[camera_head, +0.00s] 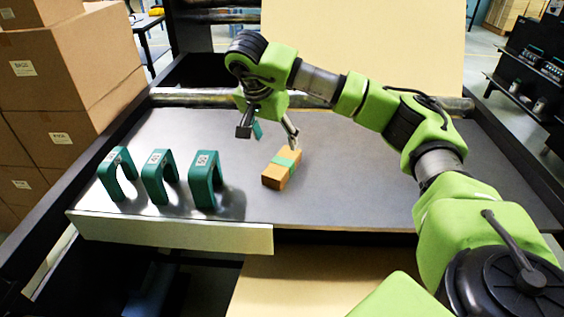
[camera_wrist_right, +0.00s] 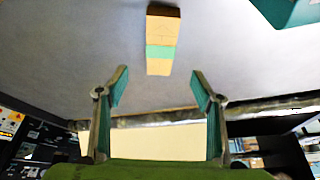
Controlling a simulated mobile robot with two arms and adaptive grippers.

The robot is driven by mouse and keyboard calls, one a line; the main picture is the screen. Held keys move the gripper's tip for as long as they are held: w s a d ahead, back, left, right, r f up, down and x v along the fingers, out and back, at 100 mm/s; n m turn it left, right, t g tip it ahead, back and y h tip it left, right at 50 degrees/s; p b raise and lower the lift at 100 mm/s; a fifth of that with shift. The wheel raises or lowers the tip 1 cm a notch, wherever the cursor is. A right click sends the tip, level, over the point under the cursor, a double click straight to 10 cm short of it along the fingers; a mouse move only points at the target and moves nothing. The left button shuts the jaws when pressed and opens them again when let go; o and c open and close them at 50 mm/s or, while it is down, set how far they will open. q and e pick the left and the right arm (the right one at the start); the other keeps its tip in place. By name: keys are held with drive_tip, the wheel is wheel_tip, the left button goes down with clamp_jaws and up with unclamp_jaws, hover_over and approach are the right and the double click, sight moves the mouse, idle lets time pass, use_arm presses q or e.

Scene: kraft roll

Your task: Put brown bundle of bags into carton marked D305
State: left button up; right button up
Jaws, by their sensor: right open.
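The brown bundle of bags (camera_head: 281,170), with a green band around its middle, lies on the grey table in the middle of the head view. It also shows at the top of the right wrist view (camera_wrist_right: 161,40). My right gripper (camera_head: 272,132) is open and empty, behind and above the bundle. In the right wrist view its two fingers (camera_wrist_right: 157,85) are spread wide, and the bundle lies beyond their tips. My left gripper is not in view. I cannot make out a carton marked D305; the labels on the stacked cartons (camera_head: 62,75) at the left are too small to read.
Several green arch-shaped holders (camera_head: 204,182) stand on the left of the table, close to the bundle. A pale strip (camera_head: 170,233) runs along the table's front left edge. The grey table (camera_head: 350,195) is clear right of the bundle. Dark shelves (camera_head: 525,80) stand at the far right.

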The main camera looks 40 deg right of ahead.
sight(283, 162)
drive_tip(key=p+x, duration=0.1)
drive_tip(key=x, duration=0.7)
drive_tip(key=p+x, duration=0.2)
drive_tip(key=x, duration=0.2)
drive_tip(key=shift+d+f, duration=0.15)
drive_tip(key=shift+f, duration=0.4)
drive_tip(key=c, duration=1.4)
